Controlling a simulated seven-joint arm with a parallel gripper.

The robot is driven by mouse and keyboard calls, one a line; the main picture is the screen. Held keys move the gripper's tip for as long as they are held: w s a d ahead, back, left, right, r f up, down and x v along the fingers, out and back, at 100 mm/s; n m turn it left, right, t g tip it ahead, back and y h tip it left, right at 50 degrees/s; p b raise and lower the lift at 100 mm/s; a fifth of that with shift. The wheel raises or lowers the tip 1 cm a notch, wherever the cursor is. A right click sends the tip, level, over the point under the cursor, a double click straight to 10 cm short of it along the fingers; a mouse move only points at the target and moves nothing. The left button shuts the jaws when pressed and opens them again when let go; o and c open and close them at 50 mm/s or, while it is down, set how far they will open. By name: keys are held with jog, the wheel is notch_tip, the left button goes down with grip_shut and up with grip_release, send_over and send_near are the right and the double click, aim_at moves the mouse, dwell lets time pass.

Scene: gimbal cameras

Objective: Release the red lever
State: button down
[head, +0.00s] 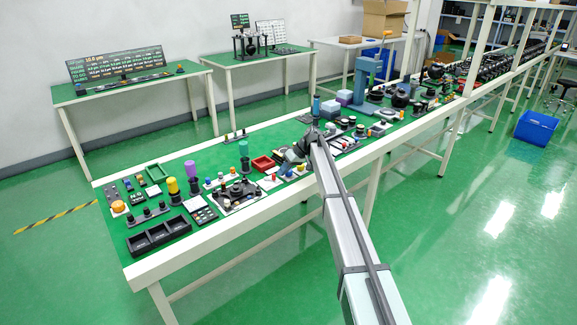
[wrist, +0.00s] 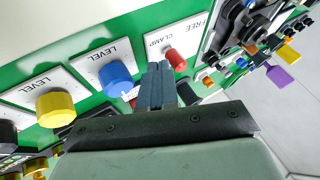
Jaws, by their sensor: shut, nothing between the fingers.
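The red lever (wrist: 175,57) shows in the wrist view as a short red knob on a white plate labelled CLAMP, with FREE printed to the right. My gripper (wrist: 161,68) is shut and empty, its fingers together just left of the red lever in the picture. I cannot tell whether they touch it. In the head view, my gripper (head: 291,163) is low over the green bench at the end of my arm; the red lever is too small there to make out clearly.
A blue knob (wrist: 115,78) and a yellow knob (wrist: 55,108), both on plates marked LEVEL, sit left of the lever. Dark fixtures (wrist: 245,25) crowd the right. In the head view, a red tray (head: 263,163) and black bins (head: 158,236) share the bench.

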jog(key=shift+a+f, duration=0.35)
jog(key=shift+f, duration=0.15)
jog(key=shift+s+m+t, duration=0.6)
jog(key=shift+m, duration=0.3)
jog(key=shift+s+m, duration=0.3)
jog(key=shift+m, duration=0.1)
jog(key=shift+s+a+m+t, duration=0.15)
jog(key=shift+s+m+t, duration=0.6)
jog(key=shift+m+t, duration=0.2)
jog(key=m, duration=0.1)
jog(key=s+m+t+h, duration=0.1)
jog(key=m, duration=0.1)
jog(key=shift+s+a+t, duration=0.15)
jog(key=shift+a+t, duration=0.1)
jog(key=shift+a, duration=0.1)
jog(key=shift+s+a+m+t+h, duration=0.5)
jog(key=shift+m+h, duration=0.1)
jog(key=shift+m, duration=0.45)
jog(key=shift+a, duration=0.1)
jog(key=shift+s, duration=0.2)
jog(key=shift+s, duration=0.6)
